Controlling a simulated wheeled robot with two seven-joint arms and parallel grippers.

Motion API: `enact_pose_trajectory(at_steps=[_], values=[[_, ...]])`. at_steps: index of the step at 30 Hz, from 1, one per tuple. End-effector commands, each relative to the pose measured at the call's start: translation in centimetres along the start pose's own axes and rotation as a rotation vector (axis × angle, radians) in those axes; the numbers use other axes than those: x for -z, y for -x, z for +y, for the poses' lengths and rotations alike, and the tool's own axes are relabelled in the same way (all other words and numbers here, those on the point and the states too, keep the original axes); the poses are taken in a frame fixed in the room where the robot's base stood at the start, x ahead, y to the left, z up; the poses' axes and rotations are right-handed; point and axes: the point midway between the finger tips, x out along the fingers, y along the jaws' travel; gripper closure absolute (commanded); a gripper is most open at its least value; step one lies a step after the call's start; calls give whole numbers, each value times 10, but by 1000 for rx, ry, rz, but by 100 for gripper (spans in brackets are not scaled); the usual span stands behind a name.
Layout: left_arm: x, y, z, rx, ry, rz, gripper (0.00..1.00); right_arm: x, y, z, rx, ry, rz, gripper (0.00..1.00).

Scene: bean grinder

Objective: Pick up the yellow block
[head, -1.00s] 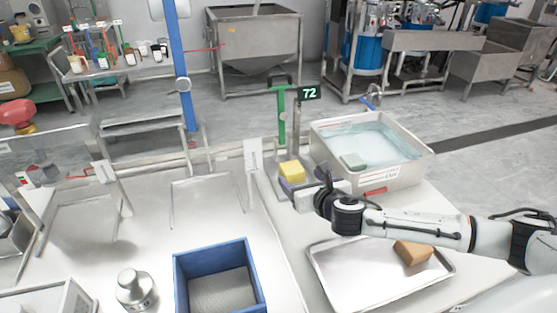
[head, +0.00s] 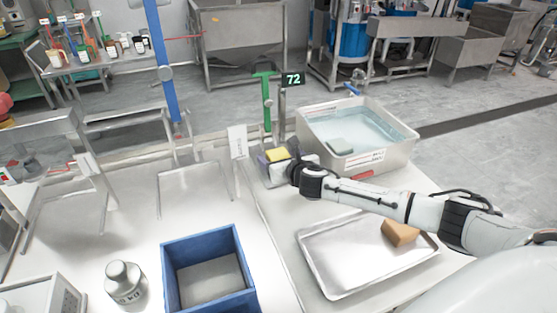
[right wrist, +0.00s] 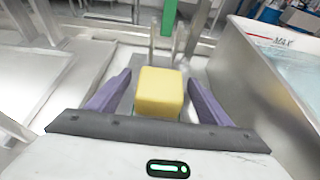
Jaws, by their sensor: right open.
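The yellow block (head: 278,154) sits on a scale at the back of the white table, left of the water tub. In the right wrist view the yellow block (right wrist: 159,92) lies between the two purple fingers of my right gripper (right wrist: 160,100), with a gap on each side. In the head view my right gripper (head: 270,162) reaches in from the right, and its wrist partly hides the block's surroundings. The gripper is open. My left gripper is not in view.
A water tub (head: 395,160) holding a greenish block stands right of the gripper. A metal tray (head: 335,270) with a brown block (head: 400,232) lies in front. A blue bin (head: 167,275) and a metal weight (head: 125,283) stand at front left. A green post (head: 267,105) rises behind.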

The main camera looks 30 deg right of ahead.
Motion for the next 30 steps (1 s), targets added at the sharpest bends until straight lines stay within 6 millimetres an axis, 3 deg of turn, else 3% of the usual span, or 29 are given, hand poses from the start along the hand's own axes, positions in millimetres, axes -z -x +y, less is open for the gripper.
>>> enact_pose_trajectory(at_steps=[5,12,15,23,30], values=[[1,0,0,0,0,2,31,0,0,0,0,0,0,27],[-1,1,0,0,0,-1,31,0,0,0,0,0,0,68],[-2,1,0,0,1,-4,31,-1,0,0,0,0,-1,80],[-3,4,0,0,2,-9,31,-10,3,-1,1,0,-3,80],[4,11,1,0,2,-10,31,-54,21,-1,0,1,-6,80]])
